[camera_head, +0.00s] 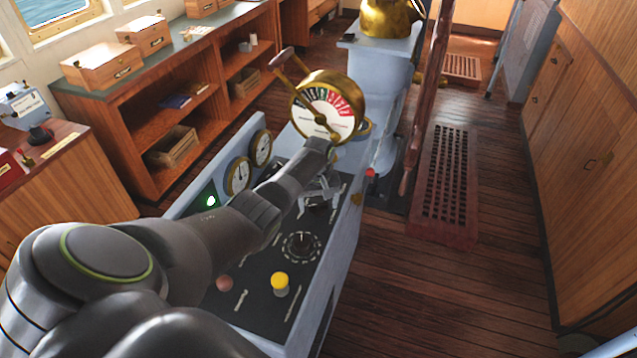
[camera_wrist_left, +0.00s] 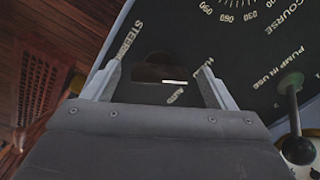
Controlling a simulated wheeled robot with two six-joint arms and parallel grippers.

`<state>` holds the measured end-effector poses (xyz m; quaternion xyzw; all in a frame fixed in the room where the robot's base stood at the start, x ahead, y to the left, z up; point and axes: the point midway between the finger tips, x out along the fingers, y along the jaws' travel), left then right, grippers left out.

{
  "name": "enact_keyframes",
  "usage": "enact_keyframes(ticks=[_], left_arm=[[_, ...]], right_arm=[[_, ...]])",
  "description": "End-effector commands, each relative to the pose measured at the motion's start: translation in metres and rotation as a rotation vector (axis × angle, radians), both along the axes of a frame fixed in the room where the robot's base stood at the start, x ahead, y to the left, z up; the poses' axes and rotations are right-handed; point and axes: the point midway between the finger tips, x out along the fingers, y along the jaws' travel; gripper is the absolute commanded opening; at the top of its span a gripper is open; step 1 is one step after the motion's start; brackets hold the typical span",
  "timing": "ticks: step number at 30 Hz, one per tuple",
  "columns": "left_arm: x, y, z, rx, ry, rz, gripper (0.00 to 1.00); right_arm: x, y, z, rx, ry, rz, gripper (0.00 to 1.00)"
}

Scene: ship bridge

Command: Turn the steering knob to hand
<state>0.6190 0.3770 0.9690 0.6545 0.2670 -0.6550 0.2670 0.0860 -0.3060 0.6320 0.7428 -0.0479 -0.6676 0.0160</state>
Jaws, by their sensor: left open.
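The steering knob (camera_wrist_left: 152,70) is dark with a white mark on its right side in the left wrist view. It sits on the black console panel (camera_wrist_left: 180,30), beside the partly covered lettering STEERING, a word starting with H, and AUTO. My left gripper (camera_wrist_left: 160,85) is open, with one finger on each side of the knob; I cannot tell whether they touch it. In the head view my left gripper (camera_head: 321,194) is over the far part of the console panel (camera_head: 262,300), and the knob is hidden there. My right gripper is out of view.
A course dial (camera_head: 300,246), a yellow button (camera_head: 280,281) and a reddish knob (camera_head: 223,283) are on the near panel. The brass telegraph (camera_head: 327,105) stands behind my gripper. A pump lever (camera_wrist_left: 294,110) is close on the right in the wrist view.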

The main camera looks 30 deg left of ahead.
Motion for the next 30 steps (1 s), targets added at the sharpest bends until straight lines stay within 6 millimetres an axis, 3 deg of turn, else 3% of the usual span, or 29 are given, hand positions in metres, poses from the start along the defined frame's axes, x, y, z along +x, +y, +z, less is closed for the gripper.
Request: enact_keyframes(ticks=[11, 24, 30], left_arm=[[0.001, 0.001, 0.055, 0.002, -0.005, 0.000, 0.78], [0.001, 0.001, 0.147, 0.003, -0.006, 0.000, 0.78], [0.001, 0.000, 0.166, 0.001, -0.004, 0.001, 0.78]], right_arm=[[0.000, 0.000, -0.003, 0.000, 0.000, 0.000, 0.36], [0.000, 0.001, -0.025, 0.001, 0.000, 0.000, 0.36], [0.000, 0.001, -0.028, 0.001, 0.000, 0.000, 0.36]])
